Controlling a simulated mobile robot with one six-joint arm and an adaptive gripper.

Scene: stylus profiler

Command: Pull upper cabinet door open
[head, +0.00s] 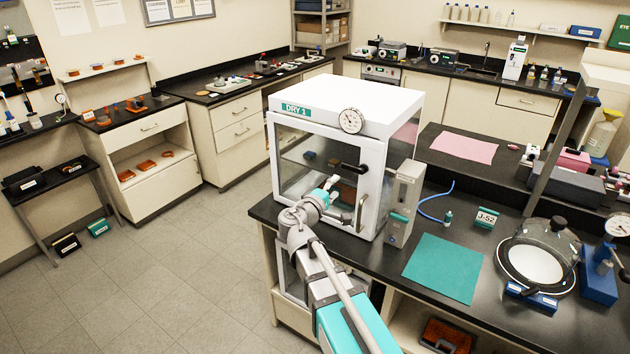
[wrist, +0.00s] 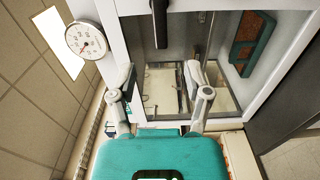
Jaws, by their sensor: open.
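The upper cabinet is a white box marked DRY 1 (head: 297,110) on the black bench. Its glass-fronted door (head: 300,150) looks shut. In the wrist view the glass door (wrist: 175,60) fills the middle, with a dark bar (wrist: 160,22) at the top. My gripper (head: 331,183) is in front of the door, left of the handle. In the wrist view my gripper (wrist: 160,74) has its fingers wide apart, with nothing held between them. I cannot tell whether they touch the glass.
A round dial gauge (head: 352,120) is on the cabinet's top front edge. A grey box (head: 404,203) stands close to the cabinet's right. A teal mat (head: 443,268) lies on the bench. The floor (head: 160,280) to the left is clear.

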